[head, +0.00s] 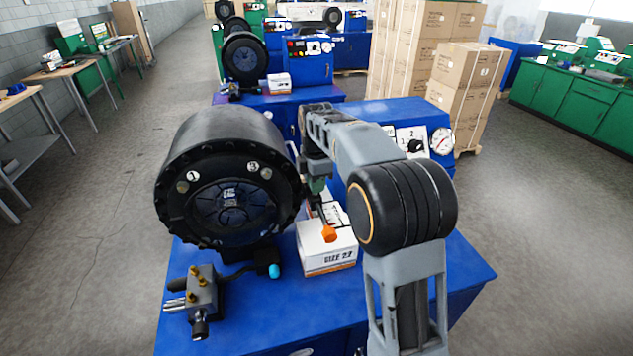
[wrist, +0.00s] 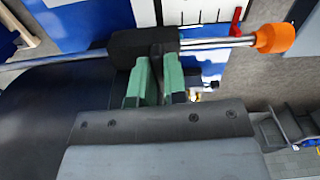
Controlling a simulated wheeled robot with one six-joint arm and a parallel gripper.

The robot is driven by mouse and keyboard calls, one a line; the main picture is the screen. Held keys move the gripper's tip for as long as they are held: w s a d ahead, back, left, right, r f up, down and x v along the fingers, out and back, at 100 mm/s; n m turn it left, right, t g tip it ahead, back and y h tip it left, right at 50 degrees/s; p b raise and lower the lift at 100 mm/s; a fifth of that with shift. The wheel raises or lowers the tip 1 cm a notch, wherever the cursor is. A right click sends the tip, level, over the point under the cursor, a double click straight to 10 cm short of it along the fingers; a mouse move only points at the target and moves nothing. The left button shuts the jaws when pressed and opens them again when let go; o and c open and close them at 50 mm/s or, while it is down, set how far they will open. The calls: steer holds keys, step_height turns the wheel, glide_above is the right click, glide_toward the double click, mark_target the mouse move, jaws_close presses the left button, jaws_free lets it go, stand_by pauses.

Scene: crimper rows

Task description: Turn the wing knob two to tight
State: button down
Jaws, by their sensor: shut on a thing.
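My gripper (head: 318,188) is beside the right edge of the big black crimper head (head: 225,135), above the blue bench. In the wrist view its green fingers (wrist: 157,85) are shut on a black block (wrist: 143,46) with metal rods and an orange tip (wrist: 276,38). The orange tip (head: 328,233) also shows in the head view, in front of the size 22 box. A small dark knob (head: 415,146) sits on a white panel marked 2, behind my arm. I cannot tell if it is a wing knob. The crimper face bears marks 1 and 3.
A white box marked size 22 (head: 326,258) stands on the blue bench (head: 250,325) below my gripper. A metal valve block (head: 203,290) with brass fittings is at the front left. A round gauge (head: 442,141) is right of the panel. Cardboard boxes (head: 462,90) stand behind.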

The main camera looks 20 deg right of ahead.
steer(key=shift+m, duration=0.5)
steer(key=c, duration=1.2)
jaws_free()
steer(key=shift+o, duration=0.2)
step_height(320, 180, up, 14)
steer(key=shift+f, duration=0.1)
